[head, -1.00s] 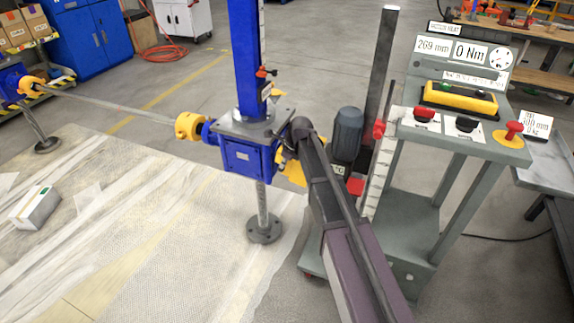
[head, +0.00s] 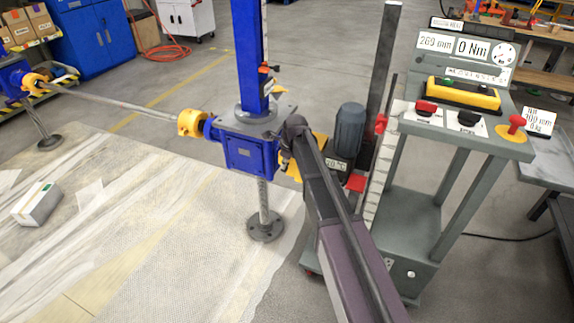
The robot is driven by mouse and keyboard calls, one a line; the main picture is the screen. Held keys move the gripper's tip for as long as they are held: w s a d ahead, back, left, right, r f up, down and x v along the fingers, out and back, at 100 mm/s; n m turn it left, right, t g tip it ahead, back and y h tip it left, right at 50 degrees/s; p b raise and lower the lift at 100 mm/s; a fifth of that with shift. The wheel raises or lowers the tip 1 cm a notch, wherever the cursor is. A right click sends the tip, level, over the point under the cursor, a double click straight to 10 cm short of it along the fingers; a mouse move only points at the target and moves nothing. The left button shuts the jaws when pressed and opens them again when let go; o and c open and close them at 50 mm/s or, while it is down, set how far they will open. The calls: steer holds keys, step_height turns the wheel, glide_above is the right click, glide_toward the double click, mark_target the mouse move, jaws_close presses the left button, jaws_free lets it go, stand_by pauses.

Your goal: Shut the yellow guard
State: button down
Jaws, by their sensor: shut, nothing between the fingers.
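A blue screw jack gearbox (head: 250,155) stands on a threaded screw with a blue column above it. A yellow guard (head: 291,169) shows in part between this gearbox and the grey motor (head: 347,132). Yellow also shows past the upper side of my arm, beside the motor. My arm crosses in front and hides the middle, so I cannot tell how far the guard stands open. My gripper (head: 285,158) is small and dark, largely hidden at the arm's far end, close to the gearbox's right side and the guard. It is shut and empty.
A yellow coupling (head: 191,123) joins a long shaft at the gearbox's left. A grey control stand (head: 410,215) with displays, red knobs and a yellow-cased box (head: 463,93) stands right. A dark post (head: 382,70) rises behind the motor. Sheeted floor at left holds a white box (head: 36,204).

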steer(key=shift+d, duration=0.15)
steer(key=shift+w+r, duration=0.1)
steer(key=shift+r, duration=0.1)
steer(key=a+p+v, duration=0.1)
steer(key=p+v, duration=1.2)
steer(key=p, duration=0.1)
steer(key=shift+w+r, duration=0.15)
steer(key=shift+r, duration=0.25)
stand_by(0.4)
stand_by(0.5)
steer(key=s+d+r+n+p, duration=0.2)
steer(key=s+d+n+p, duration=0.1)
steer(key=s+n, duration=0.4)
steer(key=s+d+r+n+g+h+p, duration=0.1)
steer(key=s+d+r+n+p, duration=0.2)
steer(key=s+d+n, duration=0.3)
steer(key=s+d+r+n+h+p, duration=0.1)
steer(key=s+d+r+n+p, duration=0.2)
steer(key=s+n, duration=0.7)
steer(key=shift+s+d+r+g, duration=0.25)
steer(key=shift+s+d+g, duration=0.15)
steer(key=shift+s+d, duration=0.8)
